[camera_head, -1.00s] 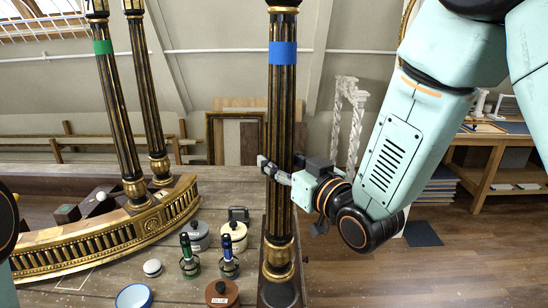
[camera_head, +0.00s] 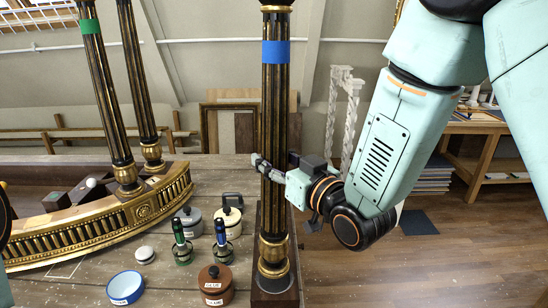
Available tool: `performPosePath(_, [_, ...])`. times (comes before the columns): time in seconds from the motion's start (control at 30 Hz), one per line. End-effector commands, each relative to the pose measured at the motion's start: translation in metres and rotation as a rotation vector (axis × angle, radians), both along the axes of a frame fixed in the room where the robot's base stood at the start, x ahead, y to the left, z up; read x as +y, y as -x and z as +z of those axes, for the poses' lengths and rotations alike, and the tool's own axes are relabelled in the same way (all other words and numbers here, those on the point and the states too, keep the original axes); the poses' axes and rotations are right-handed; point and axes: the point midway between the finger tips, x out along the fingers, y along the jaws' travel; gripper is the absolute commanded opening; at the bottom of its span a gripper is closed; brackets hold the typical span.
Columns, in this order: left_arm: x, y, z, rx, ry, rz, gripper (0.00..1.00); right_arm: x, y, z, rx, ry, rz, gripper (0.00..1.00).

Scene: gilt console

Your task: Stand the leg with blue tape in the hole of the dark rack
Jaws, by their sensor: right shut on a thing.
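The leg with blue tape (camera_head: 275,100) is a tall dark fluted column with gilt rings. It stands about upright in front of me, its top cut off by the frame. The blue tape (camera_head: 275,52) wraps its upper part. My right gripper (camera_head: 265,167) is shut on the leg around its middle, from the right. The dark rack (camera_head: 289,297) shows around the leg's lower end at the bottom of the view. The hole is hidden, and I cannot tell whether the foot is in it or above it. My left gripper is not in view.
The gilt console (camera_head: 105,222) lies at left with two legs, one with green tape (camera_head: 90,27). On the bench stand a blue-white bowl (camera_head: 125,287), a brown glue pot (camera_head: 215,284), a grey pot (camera_head: 190,221), a cream pot (camera_head: 228,219) and two bottles. Open floor lies right.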

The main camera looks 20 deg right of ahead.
Motion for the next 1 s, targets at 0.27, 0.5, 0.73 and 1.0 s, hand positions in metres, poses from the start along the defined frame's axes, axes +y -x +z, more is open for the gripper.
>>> performPosePath(0.27, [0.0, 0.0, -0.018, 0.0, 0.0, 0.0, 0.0, 0.0, -0.001, -0.019, -0.007, 0.0, 0.001, 0.11])
performPosePath(0.5, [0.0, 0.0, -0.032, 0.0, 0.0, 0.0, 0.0, 0.0, -0.001, -0.035, -0.007, 0.0, 0.001, 0.11])
performPosePath(0.73, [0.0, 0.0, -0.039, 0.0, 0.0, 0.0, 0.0, 0.0, -0.001, -0.045, -0.008, -0.001, 0.0, 0.11])
performPosePath(1.0, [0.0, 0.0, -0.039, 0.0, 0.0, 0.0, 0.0, 0.0, -0.001, -0.045, -0.008, -0.001, 0.0, 0.11])
